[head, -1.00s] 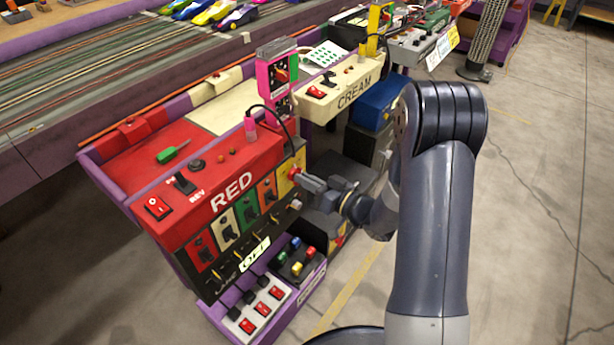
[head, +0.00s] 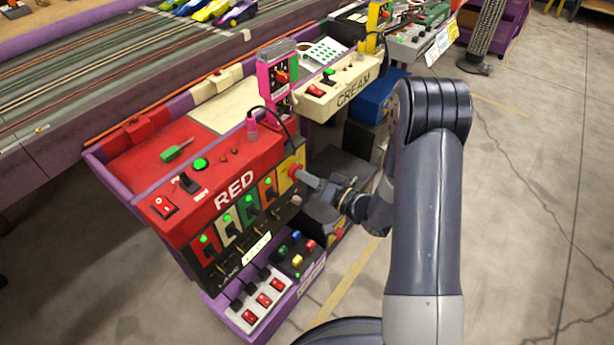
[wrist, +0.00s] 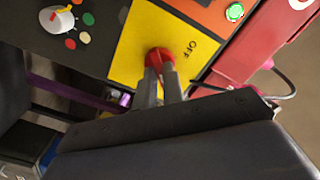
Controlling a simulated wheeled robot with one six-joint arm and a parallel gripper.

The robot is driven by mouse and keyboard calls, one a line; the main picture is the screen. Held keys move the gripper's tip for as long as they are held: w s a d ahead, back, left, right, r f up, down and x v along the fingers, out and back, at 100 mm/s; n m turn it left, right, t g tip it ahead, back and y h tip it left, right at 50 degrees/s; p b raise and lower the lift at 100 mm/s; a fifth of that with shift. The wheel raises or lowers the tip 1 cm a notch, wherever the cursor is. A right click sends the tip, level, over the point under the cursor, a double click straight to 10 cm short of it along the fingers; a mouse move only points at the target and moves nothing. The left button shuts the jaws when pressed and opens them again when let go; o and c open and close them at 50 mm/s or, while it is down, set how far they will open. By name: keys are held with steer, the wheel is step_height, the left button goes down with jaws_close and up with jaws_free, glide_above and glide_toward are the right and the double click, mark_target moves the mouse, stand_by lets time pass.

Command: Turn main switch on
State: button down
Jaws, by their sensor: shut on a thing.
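The main switch is a red knob (wrist: 160,58) on a yellow plate (wrist: 138,45) marked OFF in the wrist view. In the head view the yellow plate (head: 286,180) is at the right end of the red control box's front. My gripper (wrist: 163,72) is shut on the red knob, with both fingertips at its sides. In the head view my gripper (head: 298,173) reaches the knob from the right. Green lights glow on the coloured switch plates beside it, such as the orange plate's light (wrist: 235,12), and on the box top (head: 200,164).
The red control box (head: 228,165) has rocker switches (head: 262,299) on a lower shelf. A cream control box (head: 340,93) and a pink switch box (head: 279,75) stand behind. A dark cable (head: 283,125) hangs near the yellow plate. Open floor lies to the right.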

steer(key=c, duration=1.5)
jaws_free()
steer(key=p+v, duration=0.1)
steer(key=v, duration=1)
steer(key=shift+p, duration=0.4)
steer(key=shift+a, duration=0.15)
steer(key=b+x, duration=0.2)
steer(key=x, duration=0.8)
steer(key=shift+w+a, duration=0.25)
steer(key=shift+w, duration=0.05)
